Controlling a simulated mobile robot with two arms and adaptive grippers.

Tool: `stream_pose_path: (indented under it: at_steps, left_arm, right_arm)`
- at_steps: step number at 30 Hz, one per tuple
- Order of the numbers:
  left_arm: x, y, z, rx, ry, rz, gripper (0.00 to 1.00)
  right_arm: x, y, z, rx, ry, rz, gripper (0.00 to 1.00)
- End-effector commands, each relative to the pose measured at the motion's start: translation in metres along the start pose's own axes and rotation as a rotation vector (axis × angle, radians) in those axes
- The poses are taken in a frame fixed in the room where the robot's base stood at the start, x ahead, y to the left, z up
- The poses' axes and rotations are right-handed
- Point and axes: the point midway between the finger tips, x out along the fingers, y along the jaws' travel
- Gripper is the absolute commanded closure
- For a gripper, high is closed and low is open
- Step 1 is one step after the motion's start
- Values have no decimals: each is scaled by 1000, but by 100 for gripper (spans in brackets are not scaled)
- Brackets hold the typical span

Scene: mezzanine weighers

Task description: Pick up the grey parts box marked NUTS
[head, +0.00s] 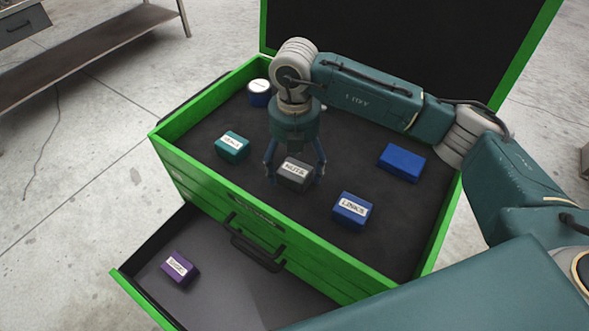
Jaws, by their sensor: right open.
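The grey parts box marked NUTS (294,173) lies on the dark bed of the green tool chest's top. My right gripper (295,179) points down over the box. It is open, with one finger at the box's left side and one at its right side. I cannot tell whether the fingers touch it. The gripper body hides part of the box's far side. My left gripper is not in view.
A teal box (232,147), a blue LINKS box (352,211), a plain blue box (402,162) and a blue white-topped can (260,93) stand around it. The green chest (340,271) has raised rims. Its open lower drawer (220,285) holds a purple box (180,269).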

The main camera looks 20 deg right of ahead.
Motion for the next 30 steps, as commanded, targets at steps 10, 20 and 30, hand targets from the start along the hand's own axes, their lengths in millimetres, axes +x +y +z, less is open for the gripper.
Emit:
stream_pose_path:
  at_steps: [10, 20, 30]
  left_arm:
    - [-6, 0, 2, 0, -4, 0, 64]
    - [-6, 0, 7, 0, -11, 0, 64]
    - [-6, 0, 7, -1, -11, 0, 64]
  right_arm:
    - [18, 0, 0, 0, -1, 1, 20]
    - [18, 0, 0, 0, -1, 1, 73]
    - [17, 1, 0, 0, -1, 3, 100]
